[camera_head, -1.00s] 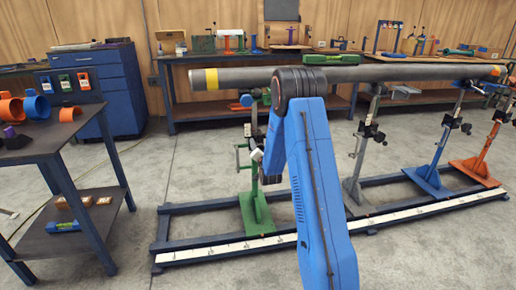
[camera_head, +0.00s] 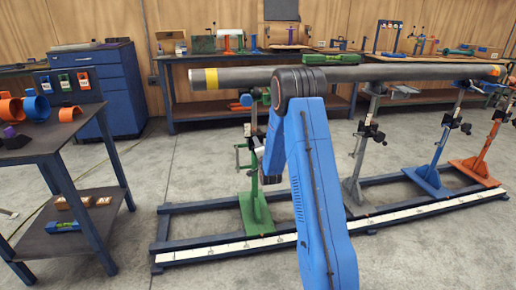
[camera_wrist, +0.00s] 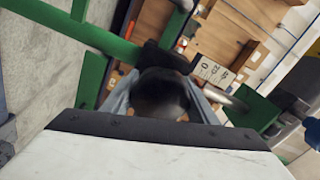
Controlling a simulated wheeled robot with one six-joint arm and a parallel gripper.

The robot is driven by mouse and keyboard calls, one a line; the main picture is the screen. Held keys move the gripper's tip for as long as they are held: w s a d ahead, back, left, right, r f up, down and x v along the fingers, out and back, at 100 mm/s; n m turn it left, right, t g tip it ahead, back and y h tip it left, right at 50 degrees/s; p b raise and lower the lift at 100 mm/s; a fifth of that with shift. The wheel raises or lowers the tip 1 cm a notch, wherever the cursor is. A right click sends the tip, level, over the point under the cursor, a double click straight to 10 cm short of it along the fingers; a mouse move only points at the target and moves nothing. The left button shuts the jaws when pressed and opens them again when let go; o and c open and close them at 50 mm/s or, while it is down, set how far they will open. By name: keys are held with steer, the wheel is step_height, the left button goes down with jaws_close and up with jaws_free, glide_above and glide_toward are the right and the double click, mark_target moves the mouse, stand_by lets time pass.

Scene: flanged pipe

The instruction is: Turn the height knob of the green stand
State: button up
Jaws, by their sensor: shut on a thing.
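The green stand (camera_head: 256,210) stands at the left end of the rail frame in the head view, under the left part of the long grey pipe (camera_head: 235,76). My arm hides part of the stand and of my gripper there. In the wrist view the stand's green bars (camera_wrist: 85,35) run across the upper left. My gripper (camera_wrist: 160,95) is shut on a dark round knob (camera_wrist: 160,92), with one finger on each side of it. The knob sits against the black block on the stand's post. A scale plate with numbers (camera_wrist: 208,70) is beside it.
The blue stand (camera_head: 428,178) and the orange stand (camera_head: 478,168) hold the pipe farther right. A dark table (camera_head: 30,150) with coloured clamps is at the left. The floor between table and rail is clear.

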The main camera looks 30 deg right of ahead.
steer(key=o, duration=1)
steer(key=shift+o, duration=0.2)
steer(key=v, duration=1.7)
steer(key=shift+s, duration=0.25)
